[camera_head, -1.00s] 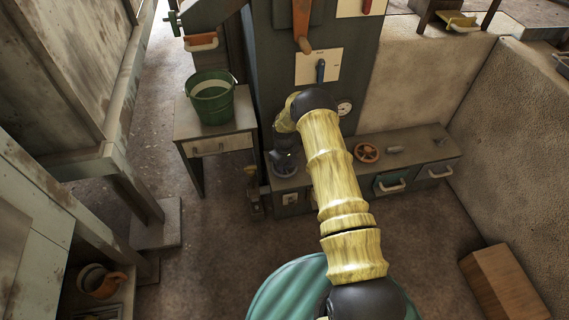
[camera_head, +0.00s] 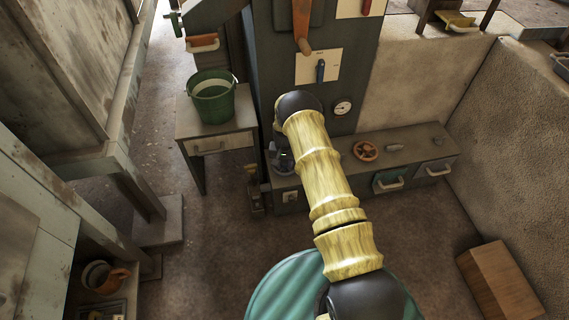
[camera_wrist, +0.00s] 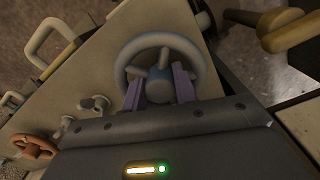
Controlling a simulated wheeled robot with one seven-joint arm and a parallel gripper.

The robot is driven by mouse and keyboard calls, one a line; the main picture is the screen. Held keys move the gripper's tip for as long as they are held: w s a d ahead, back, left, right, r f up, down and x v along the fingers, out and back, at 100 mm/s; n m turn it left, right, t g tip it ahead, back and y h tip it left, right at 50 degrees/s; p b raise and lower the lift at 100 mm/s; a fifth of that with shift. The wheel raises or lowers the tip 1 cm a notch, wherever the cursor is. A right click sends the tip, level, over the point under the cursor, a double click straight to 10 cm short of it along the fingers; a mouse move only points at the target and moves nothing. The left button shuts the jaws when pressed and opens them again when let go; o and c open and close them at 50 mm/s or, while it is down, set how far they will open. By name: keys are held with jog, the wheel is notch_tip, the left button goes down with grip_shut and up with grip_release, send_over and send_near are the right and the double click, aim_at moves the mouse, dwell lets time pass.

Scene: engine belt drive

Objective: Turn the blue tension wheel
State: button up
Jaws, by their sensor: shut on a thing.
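The blue tension wheel shows in the wrist view as a blue-grey ring (camera_wrist: 163,42) with spokes and a blue hub. In the head view the wheel (camera_head: 285,163) is small and dark on the low bench, partly hidden by my arm. My gripper (camera_wrist: 159,85) has its two purple fingers inside the ring, one on each side of the hub. It is shut on the wheel; the exact contact is hard to see. In the head view my wrist hides most of the gripper.
An orange-brown valve wheel (camera_head: 365,150) and small knobs sit along the bench to the right. A green bucket (camera_head: 211,104) stands on the table (camera_head: 222,131) at left.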

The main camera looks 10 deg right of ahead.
aim_at(284, 162)
jog(key=shift+a+m, duration=0.1)
jog(key=shift+m, duration=0.4)
jog(key=o, duration=0.7)
notch_tip(284, 162, up, 17)
jog(key=p, duration=0.5)
jog(key=shift+r, duration=0.2)
